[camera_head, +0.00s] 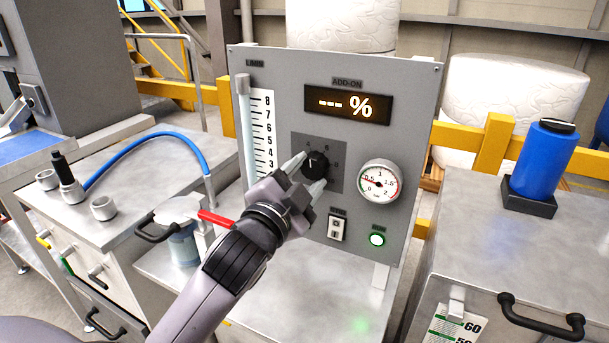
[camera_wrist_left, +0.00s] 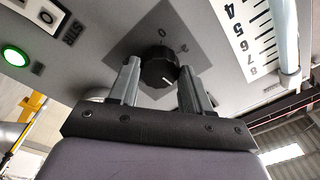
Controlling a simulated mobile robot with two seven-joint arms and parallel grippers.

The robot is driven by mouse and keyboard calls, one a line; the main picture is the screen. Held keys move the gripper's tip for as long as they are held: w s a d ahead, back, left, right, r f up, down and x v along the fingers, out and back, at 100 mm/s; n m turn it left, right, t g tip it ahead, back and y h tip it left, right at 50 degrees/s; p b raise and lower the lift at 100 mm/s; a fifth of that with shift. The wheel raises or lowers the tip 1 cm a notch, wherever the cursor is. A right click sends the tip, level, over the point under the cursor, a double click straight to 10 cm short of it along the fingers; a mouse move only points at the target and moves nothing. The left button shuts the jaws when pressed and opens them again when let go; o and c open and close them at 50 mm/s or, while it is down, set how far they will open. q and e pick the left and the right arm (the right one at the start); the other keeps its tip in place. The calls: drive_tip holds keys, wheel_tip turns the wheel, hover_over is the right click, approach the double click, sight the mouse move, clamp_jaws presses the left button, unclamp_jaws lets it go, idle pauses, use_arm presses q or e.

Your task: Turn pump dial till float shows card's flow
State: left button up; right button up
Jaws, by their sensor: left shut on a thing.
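The black pump dial (camera_head: 316,163) sits on a dark square plate on the grey panel (camera_head: 285,75). It also shows in the left wrist view (camera_wrist_left: 157,70), with a white pointer line. My left gripper (camera_head: 308,174) is shut on the dial, one finger on each side; its fingers show in the wrist view (camera_wrist_left: 158,82). The flow tube (camera_head: 243,120) stands at the panel's left beside a white scale (camera_head: 262,130) labelled L/min. The gripper and arm cover the lower scale, and I cannot make out the float. I cannot pick out a flow card. My right gripper is out of view.
The display (camera_head: 348,104) reads dashes and a percent sign. A round gauge (camera_head: 380,182), a switch (camera_head: 337,228) and a lit green button (camera_head: 377,239) are right of the dial. A red-handled valve (camera_head: 217,219) and blue hose (camera_head: 150,140) lie left; a blue cylinder (camera_head: 543,160) stands right.

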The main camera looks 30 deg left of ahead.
use_arm(q)
drive_tip(key=o, duration=1.1)
drive_tip(key=shift+c, duration=0.2)
drive_tip(key=s+b, duration=0.1)
drive_tip(key=s, duration=0.6)
drive_tip(key=shift+d+f, duration=0.2)
drive_tip(key=shift+f, duration=0.1)
drive_tip(key=shift+s, duration=0.1)
